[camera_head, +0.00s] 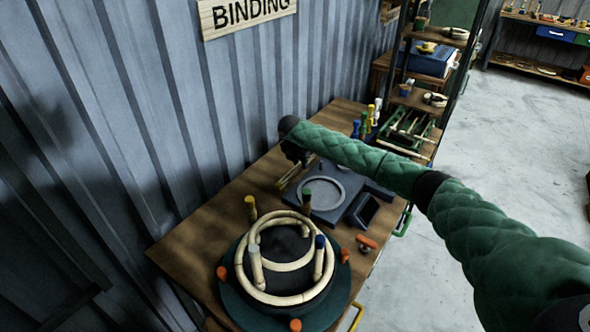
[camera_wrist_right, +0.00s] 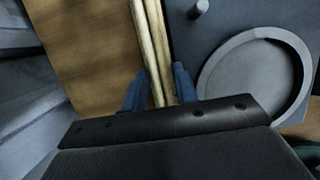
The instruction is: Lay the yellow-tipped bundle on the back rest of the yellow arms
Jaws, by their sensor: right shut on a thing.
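My right gripper (camera_head: 297,161) reaches over the back of the bench, beside the grey plate. In the right wrist view its blue fingers (camera_wrist_right: 160,78) are shut on a bundle of pale rattan rods (camera_wrist_right: 151,38). The bundle runs away between the fingers, above or against the wooden bench top; I cannot tell which. Its tip colour does not show. In the head view a short pale yellow length (camera_head: 287,178) shows under the gripper. I cannot make out the yellow arms or their back rest with certainty. My left gripper is not in view.
A grey plate with a round ring (camera_head: 325,187) lies right of the gripper. Upright coloured-tip pieces (camera_head: 370,118) and a green tray (camera_head: 408,133) stand farther back. A corrugated wall (camera_head: 190,120) borders the bench.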

